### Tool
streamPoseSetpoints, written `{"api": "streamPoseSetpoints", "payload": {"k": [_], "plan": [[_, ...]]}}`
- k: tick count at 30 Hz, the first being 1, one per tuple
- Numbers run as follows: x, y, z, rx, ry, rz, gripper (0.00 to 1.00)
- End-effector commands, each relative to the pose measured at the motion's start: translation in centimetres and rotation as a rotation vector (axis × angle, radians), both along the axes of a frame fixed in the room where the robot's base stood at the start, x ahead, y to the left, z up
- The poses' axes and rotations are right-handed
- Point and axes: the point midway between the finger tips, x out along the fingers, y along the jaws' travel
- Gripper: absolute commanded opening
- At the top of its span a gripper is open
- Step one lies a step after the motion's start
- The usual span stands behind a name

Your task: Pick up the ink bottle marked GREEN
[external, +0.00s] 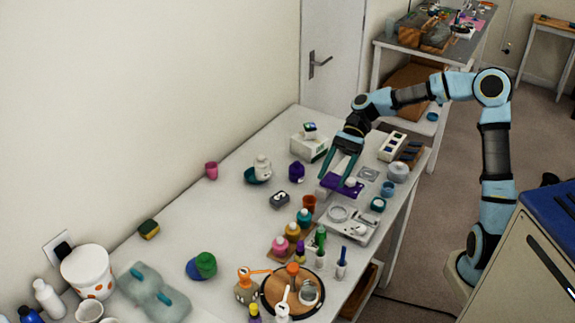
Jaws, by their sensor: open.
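Several small ink bottles stand in a row on a brown wooden base: a pink-topped bottle (280,246), a yellow-topped bottle (292,232) and a teal-topped bottle (304,216). A bottle with a tall green top (320,238) stands just right of them. No label is readable at this size, so I cannot tell which one is marked GREEN. Nothing shows held between the fingers.
A round dark-rimmed tray (268,304) holds jars in front. The table's left middle (225,215) is mostly clear.

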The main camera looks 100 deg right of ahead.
Motion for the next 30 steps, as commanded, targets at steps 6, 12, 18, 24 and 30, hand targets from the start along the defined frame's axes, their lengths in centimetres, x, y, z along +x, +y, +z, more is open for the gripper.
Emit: {"api": "streamPoseSetpoints", "payload": {"k": [6,12,18,24,30], "plan": [[-2.2,-3.4,1.8,0.105,-0.051,-0.112,0.62],[-1.9,-3.0,-4.1,0.105,-0.046,-0.103,0.62],[-1.9,-3.0,-10.0,0.103,-0.047,-0.102,0.62],[-1.9,-3.0,-14.8,0.100,-0.046,-0.102,0.62],[-0.9,-2.1,-16.4,0.097,-0.046,-0.099,0.62]]}}
